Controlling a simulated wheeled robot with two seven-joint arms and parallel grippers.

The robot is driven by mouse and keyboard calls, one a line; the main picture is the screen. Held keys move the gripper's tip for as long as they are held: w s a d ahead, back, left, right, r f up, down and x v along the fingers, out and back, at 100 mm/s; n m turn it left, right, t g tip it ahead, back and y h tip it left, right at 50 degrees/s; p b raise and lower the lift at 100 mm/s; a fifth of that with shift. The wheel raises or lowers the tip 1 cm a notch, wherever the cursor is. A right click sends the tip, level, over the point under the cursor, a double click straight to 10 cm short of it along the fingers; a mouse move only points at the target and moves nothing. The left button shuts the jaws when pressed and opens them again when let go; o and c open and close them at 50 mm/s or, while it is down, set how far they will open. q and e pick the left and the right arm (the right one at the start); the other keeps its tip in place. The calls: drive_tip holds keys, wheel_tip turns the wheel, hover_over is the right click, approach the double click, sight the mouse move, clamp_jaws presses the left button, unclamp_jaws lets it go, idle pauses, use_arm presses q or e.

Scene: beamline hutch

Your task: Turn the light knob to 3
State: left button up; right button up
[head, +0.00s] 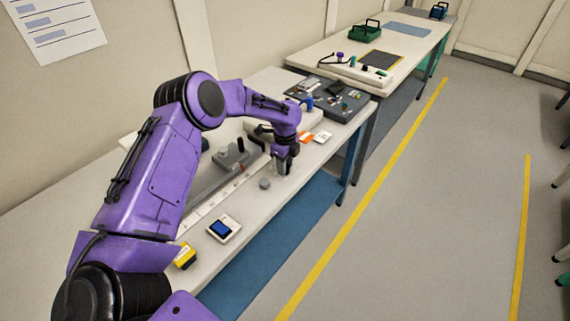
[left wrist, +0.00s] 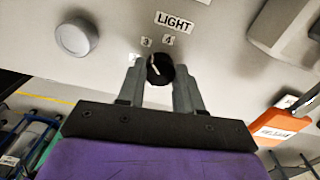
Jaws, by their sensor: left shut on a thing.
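The light knob (left wrist: 160,69) is black and round with a white pointer line, below the LIGHT label (left wrist: 174,22) in the left wrist view. The marks 3 (left wrist: 146,42) and 4 (left wrist: 168,40) are printed just above it. The pointer's upper end leans up and left, toward the 3; whether it lines up exactly is hard to tell. My left gripper (left wrist: 160,85) is shut on the knob, one finger on each side. In the head view my left gripper (head: 283,168) reaches down to the bench; the knob is hidden there. My right gripper is not in view.
A round grey knob (left wrist: 77,37) sits beside the light knob, and also shows in the head view (head: 265,184). An orange item (left wrist: 280,122) is to the right. A blue-screened device (head: 223,228) and a yellow item (head: 185,256) lie nearer. The floor alongside is clear.

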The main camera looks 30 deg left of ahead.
use_arm(q)
drive_tip(key=shift+r, duration=0.1)
drive_tip(key=o, duration=1)
drive_tip(key=shift+o, duration=0.2)
wheel_tip(320, 180, up, 10)
drive_tip(key=b, duration=0.1)
drive_tip(key=shift+r+b, duration=0.2)
drive_tip(key=shift+b, duration=0.1)
